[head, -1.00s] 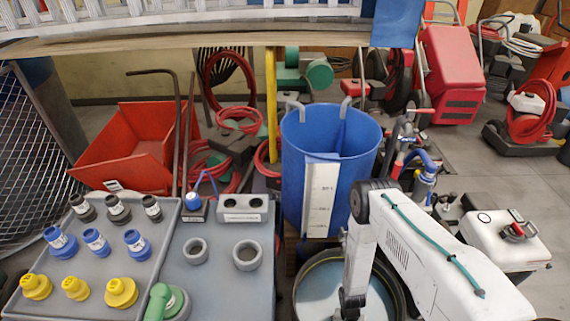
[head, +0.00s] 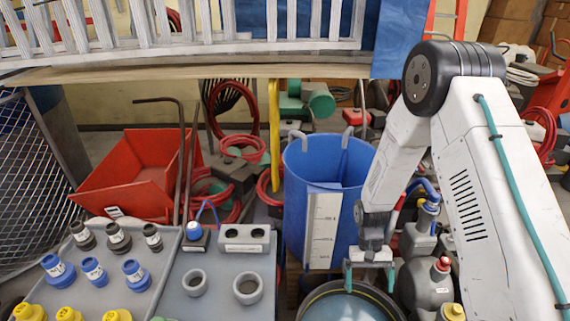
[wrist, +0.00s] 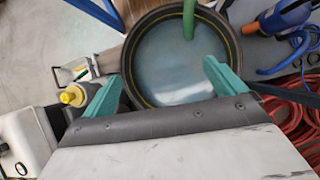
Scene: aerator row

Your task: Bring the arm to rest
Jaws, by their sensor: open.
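My gripper (head: 370,272) is open and empty, with its two teal fingers spread apart. It hangs from my white arm above a round dark-rimmed tub (head: 308,297) of pale liquid, in front of the blue barrel. In the wrist view the teal fingers of my gripper (wrist: 160,85) stand on either side of the picture, with the tub (wrist: 126,65) beyond them. A green hose or rod (wrist: 188,20) reaches over the tub's far rim there. My arm hides part of the barrel and the ground behind it.
A blue barrel (head: 295,190) stands behind the tub. Left is a grey bench (head: 215,265) with two grey rings, beside a tray (head: 165,285) of black, blue and yellow fittings. A red bin (head: 130,175) stands behind. Grey and yellow-capped containers (head: 425,285) crowd the right.

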